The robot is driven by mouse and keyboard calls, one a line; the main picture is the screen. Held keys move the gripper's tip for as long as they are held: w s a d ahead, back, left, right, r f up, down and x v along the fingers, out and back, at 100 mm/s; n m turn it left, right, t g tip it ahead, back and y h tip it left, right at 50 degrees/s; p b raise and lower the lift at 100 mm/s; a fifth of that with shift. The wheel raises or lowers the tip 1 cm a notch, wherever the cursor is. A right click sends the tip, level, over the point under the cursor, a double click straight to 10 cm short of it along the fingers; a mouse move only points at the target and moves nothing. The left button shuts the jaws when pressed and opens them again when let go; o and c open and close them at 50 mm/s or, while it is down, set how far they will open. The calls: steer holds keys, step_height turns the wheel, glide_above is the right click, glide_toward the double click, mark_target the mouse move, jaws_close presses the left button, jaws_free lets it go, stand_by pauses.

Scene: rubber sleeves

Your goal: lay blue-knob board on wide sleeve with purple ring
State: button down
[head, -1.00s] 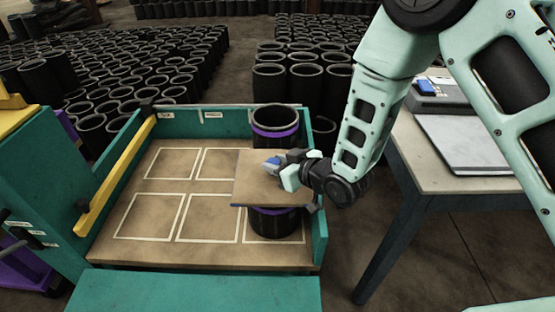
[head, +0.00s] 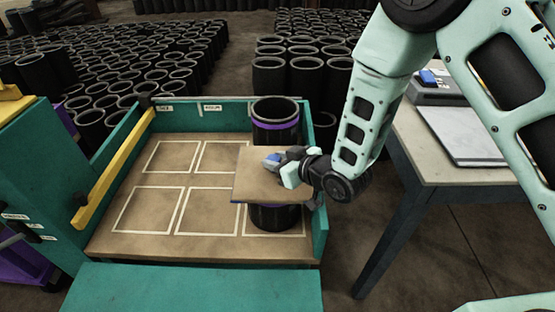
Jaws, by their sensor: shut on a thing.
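The brown square board (head: 255,183) is held level in the head view by its blue knob (head: 272,161). My gripper (head: 283,164) is shut on the knob. A black sleeve with a purple ring (head: 275,122) stands upright in the back right cell of the tray, its open top showing. Another black sleeve (head: 275,216) stands in the front right cell, under the board. The board hides its top, so I cannot tell whether they touch.
The tray (head: 142,250) has teal walls and white-outlined cells; its left and middle cells are empty. A yellow bar (head: 113,175) runs along its left side. A table (head: 450,176) with a laptop-like item stands right. Many black sleeves (head: 150,75) stand behind.

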steer(key=shift+f, duration=0.15)
steer(key=c, duration=0.9)
jaws_free()
steer(key=p+v, duration=0.1)
steer(key=v, duration=1.1)
steer(key=shift+r+p, duration=0.25)
steer(key=shift+p, duration=0.1)
steer(key=shift+f+p+v, duration=0.15)
steer(key=shift+p+v, duration=1.15)
steer(key=shift+p, duration=1.1)
steer(key=shift+f+p+v, duration=0.15)
steer(key=shift+p+v, duration=1.15)
steer(key=shift+p, duration=1.05)
